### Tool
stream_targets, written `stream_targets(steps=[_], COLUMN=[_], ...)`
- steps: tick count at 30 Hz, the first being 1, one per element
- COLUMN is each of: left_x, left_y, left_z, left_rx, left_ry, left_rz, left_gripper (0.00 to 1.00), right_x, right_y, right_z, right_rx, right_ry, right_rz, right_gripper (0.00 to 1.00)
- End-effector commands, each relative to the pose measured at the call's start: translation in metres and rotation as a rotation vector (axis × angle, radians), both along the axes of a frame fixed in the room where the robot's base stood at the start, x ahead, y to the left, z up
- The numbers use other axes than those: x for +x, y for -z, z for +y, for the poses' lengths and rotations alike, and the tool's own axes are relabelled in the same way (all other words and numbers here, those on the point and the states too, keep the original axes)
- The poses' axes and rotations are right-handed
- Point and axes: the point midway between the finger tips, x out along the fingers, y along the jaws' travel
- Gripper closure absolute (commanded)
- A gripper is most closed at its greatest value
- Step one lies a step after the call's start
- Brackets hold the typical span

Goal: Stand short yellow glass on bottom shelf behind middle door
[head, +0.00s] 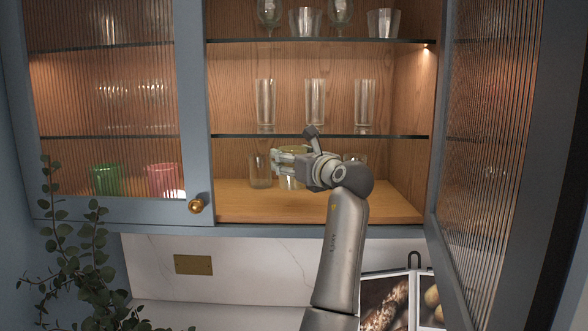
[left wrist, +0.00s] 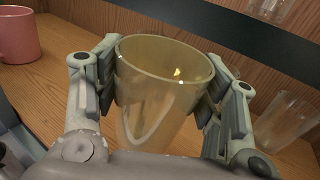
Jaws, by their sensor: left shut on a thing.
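The short yellow glass (left wrist: 155,95) is upright between the fingers of my left gripper (left wrist: 160,88), which is shut on it. In the head view my left gripper (head: 288,160) reaches into the open middle section of the cabinet, low above the wooden bottom shelf (head: 310,207). The yellow glass (head: 290,182) shows there partly, below the fingers. I cannot tell whether its base touches the shelf. The middle door (head: 487,150) stands open at the right. My right gripper is not in view.
A clear glass (head: 260,172) stands left of the gripper on the bottom shelf; another (head: 355,158) is partly hidden behind my arm. Glass shelves (head: 230,136) above hold several clear glasses. Green (head: 106,180) and pink (head: 162,180) cups sit behind the shut left door. The shelf's front is clear.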

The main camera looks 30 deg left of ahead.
Motion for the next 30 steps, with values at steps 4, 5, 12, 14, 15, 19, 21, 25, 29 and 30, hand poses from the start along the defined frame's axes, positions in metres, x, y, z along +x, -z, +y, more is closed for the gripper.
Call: stream_targets(steps=[4, 5, 12, 14, 15, 19, 21, 25, 29, 30], left_x=[-0.001, -0.001, -0.001, 0.001, 0.002, 0.003, 0.003, 0.003, 0.003, 0.003], left_y=[0.008, 0.01, 0.039, 0.039, 0.041, 0.046, 0.047, 0.047, 0.051, 0.05], left_z=[-0.001, -0.001, 0.0, -0.001, -0.001, -0.001, -0.001, -0.001, -0.001, -0.001], left_rx=[0.004, 0.004, 0.003, 0.004, 0.003, 0.004, 0.004, 0.004, 0.002, 0.002], left_ry=[0.001, 0.001, 0.0, 0.001, 0.002, 0.001, 0.001, 0.001, 0.001, 0.001], left_rz=[-0.006, -0.006, -0.001, -0.002, -0.004, -0.006, -0.006, -0.006, -0.002, -0.003], left_gripper=[0.68, 0.68, 0.68, 0.68, 0.68, 0.68, 0.68, 0.68, 0.34, 0.29], right_x=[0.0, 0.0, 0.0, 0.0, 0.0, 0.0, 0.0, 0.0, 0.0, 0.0], right_y=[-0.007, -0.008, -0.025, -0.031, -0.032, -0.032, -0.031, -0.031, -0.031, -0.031], right_z=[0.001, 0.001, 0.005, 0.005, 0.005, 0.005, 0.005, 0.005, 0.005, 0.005], right_rx=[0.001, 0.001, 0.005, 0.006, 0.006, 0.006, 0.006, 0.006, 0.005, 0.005], right_ry=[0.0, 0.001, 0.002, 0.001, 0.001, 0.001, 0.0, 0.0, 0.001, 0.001], right_rz=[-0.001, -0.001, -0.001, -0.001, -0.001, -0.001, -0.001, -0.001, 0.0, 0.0], right_gripper=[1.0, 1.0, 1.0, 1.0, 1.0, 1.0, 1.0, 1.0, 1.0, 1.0])
